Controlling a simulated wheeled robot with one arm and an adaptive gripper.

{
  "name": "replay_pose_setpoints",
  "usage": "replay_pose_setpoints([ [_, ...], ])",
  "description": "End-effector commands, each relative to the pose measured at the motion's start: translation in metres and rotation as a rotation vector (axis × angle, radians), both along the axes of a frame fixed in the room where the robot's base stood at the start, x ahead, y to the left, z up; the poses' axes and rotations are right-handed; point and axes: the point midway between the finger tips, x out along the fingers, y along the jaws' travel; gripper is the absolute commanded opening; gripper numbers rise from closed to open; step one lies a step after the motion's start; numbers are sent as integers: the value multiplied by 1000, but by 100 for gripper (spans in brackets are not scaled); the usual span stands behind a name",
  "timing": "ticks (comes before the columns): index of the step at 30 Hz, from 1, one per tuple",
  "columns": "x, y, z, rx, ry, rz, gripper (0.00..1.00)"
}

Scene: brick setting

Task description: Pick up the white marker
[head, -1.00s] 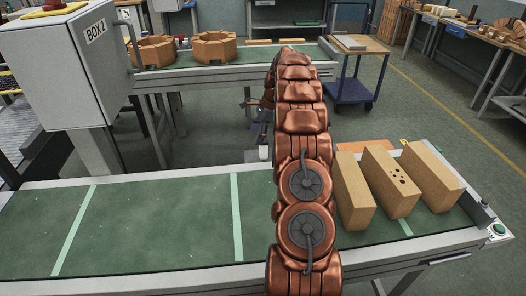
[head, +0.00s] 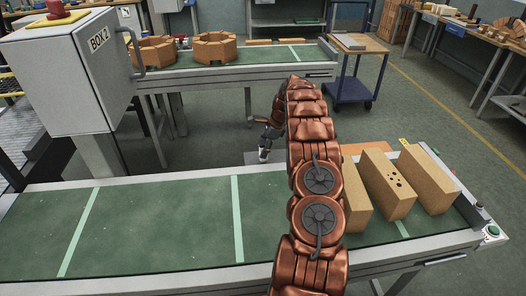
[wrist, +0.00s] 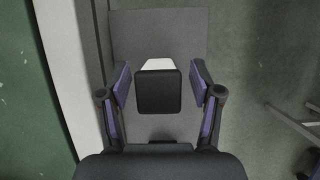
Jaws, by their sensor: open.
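A white object with a squarish black top, which looks like the white marker (wrist: 155,64), stands on a grey surface (wrist: 190,30) in the wrist view. Its black end faces the camera and hides most of the white body. My gripper (wrist: 159,77) is open, with one finger on each side of the black top and visible gaps on both sides. In the head view the white marker (head: 264,155) shows as a small white piece just below my gripper (head: 267,136), behind the near conveyor. My arm hides part of that area.
The near green conveyor (head: 165,225) crosses the front, with several tan bricks (head: 391,182) at its right end. A far conveyor (head: 265,58) carries octagonal brick pieces (head: 214,47). A grey control box (head: 70,75) stands left. A blue cart (head: 352,90) is at back right.

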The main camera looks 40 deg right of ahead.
Motion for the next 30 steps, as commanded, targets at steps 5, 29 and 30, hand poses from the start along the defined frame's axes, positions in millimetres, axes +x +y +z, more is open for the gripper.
replay_pose_setpoints([
  [5, 4, 5, -16, 0, 2, 1, 65],
  [29, 5, 7, -21, 0, 1, 0, 17],
  [30, 5, 7, -21, 0, 1, 0, 12],
])
